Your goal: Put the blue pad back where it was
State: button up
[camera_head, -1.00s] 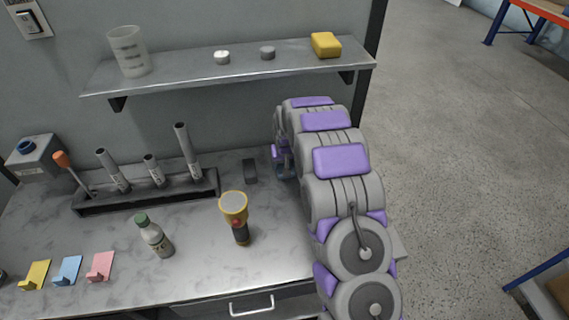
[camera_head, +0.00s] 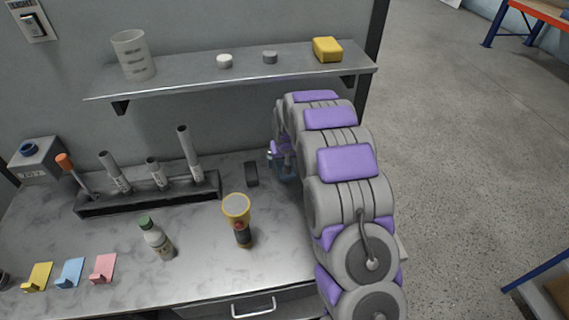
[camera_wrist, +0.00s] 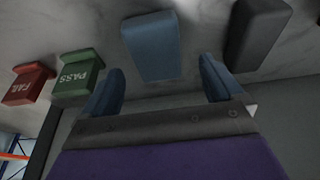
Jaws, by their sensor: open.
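In the wrist view a blue pad (camera_wrist: 152,45), a smooth block, lies on the marbled counter, in line with the gap of my gripper (camera_wrist: 160,85). The two fingers are spread and empty, with the pad apart from them, just beyond the fingertips. In the head view my gripper (camera_head: 281,165) is low over the counter, mostly covered by my arm, and this pad cannot be made out. Another small blue piece with a tab (camera_head: 70,271) lies at the counter's front left, between a yellow piece (camera_head: 37,276) and a pink piece (camera_head: 103,267).
A black block (camera_wrist: 258,32) lies beside the pad. A green PASS block (camera_wrist: 78,75) and red FAIL block (camera_wrist: 28,82) stand on its other side. A flashlight (camera_head: 238,215), bottle (camera_head: 155,238) and tube rack (camera_head: 150,197) occupy the counter. A shelf (camera_head: 190,73) hangs above.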

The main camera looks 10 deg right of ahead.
jog(key=p+v, duration=0.1)
jog(key=v, duration=0.7)
jog(key=s+r+g, duration=0.1)
jog(key=s+r, duration=0.5)
jog(key=s, duration=0.5)
jog(key=s+r+g, duration=0.1)
jog(key=s+r, duration=0.4)
jog(key=s, duration=0.5)
jog(key=s+r+g, duration=0.2)
jog(key=s+g, duration=0.1)
jog(key=s, duration=2.5)
jog(key=shift+r, duration=0.2)
jog(key=shift+w, duration=0.1)
jog(key=shift+c, duration=0.2)
